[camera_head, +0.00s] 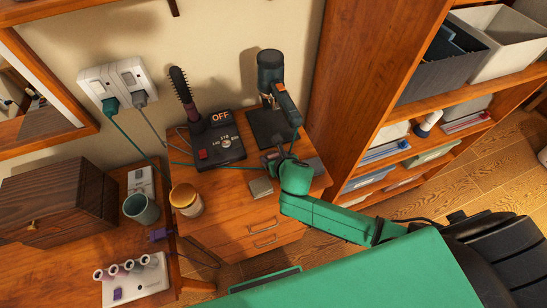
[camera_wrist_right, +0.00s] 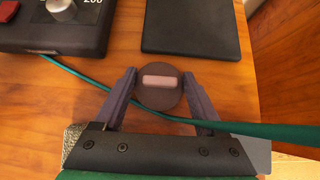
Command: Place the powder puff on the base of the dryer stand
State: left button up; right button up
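The powder puff (camera_wrist_right: 159,101) is a dark round disc with a pale pink bar on top. In the right wrist view it lies between the two fingers of my right gripper (camera_wrist_right: 160,80), which meet its sides closely. The right gripper also shows in the head view (camera_head: 271,158), low at the front of the dryer stand, where the puff is hard to make out. The dryer stand's base is a flat dark plate (camera_head: 262,127); in the wrist view it is just ahead of the puff (camera_wrist_right: 190,28), apart from it. My left gripper is out of view.
A hair dryer (camera_head: 270,75) hangs on the stand. Left of it is a black box marked OFF (camera_head: 216,138) with a hot brush (camera_head: 182,90). A green cord (camera_wrist_right: 85,78) runs past the puff and right gripper. A jar (camera_head: 187,201) stands front left.

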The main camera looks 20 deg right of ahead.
jog(key=shift+c, duration=0.5)
jog(key=shift+r, duration=0.1)
